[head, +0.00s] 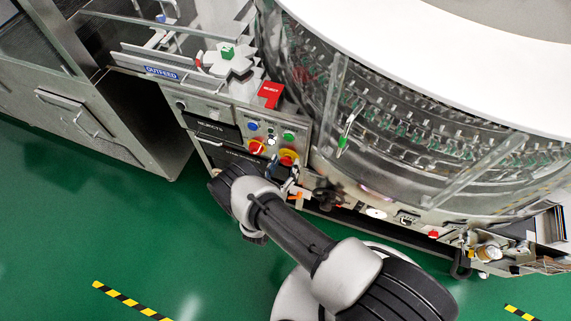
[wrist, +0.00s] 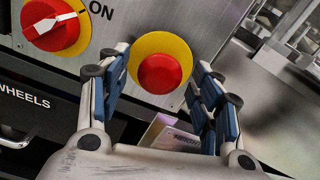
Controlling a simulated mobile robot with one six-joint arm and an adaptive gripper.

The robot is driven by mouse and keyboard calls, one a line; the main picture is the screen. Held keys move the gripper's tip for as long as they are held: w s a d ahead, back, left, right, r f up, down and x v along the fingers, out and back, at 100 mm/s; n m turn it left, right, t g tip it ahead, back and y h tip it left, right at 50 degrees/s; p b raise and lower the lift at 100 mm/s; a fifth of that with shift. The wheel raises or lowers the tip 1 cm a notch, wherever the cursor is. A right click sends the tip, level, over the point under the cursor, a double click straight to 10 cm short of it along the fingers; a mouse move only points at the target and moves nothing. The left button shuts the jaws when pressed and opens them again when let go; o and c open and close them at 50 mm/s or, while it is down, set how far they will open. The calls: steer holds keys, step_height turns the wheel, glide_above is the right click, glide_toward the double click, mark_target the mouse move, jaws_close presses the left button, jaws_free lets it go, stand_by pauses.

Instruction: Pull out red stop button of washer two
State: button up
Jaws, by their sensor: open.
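The red stop button (wrist: 161,74) sits on a round yellow plate (wrist: 163,40) on the steel panel of the washer. My gripper also shows at the panel in the head view (head: 288,178). No label reading washer two is legible.
A red rotary switch (wrist: 55,24) on a yellow plate, marked ON, is left of the button. Blue and green buttons (head: 288,135) lie above in the head view. A black knob (head: 328,198) is to the right. Green floor (head: 110,210) is open at the left.

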steer(key=shift+w+d, duration=0.15)
steer(key=shift+w, duration=0.3)
jaws_close()
stand_by(0.6)
